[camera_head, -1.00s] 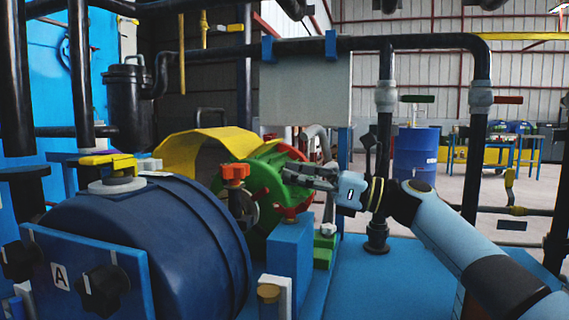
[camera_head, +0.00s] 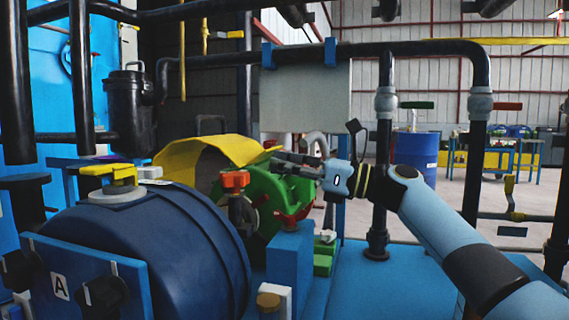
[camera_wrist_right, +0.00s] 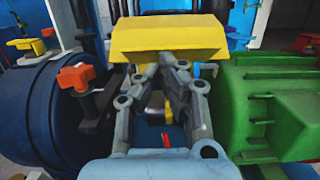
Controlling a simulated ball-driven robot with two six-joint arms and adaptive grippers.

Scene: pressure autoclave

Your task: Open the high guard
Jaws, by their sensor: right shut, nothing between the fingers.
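The high guard appears to be the yellow curved cover (camera_head: 195,153) behind the dark blue drum, left of centre in the head view. In the right wrist view its yellow face (camera_wrist_right: 168,35) lies across the top, just beyond my fingertips. My right gripper (camera_head: 277,160) is shut and empty, pointing left above the green housing (camera_head: 270,198). In the wrist view its fingers (camera_wrist_right: 163,68) come together below the yellow edge. I cannot tell whether they touch the guard. My left gripper is not in view.
The blue drum (camera_head: 150,240) fills the lower left, with an orange-red handle (camera_head: 235,180) beside it. A grey panel (camera_head: 305,98) hangs above my right gripper. A black upright pipe (camera_head: 378,215) stands near my right arm.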

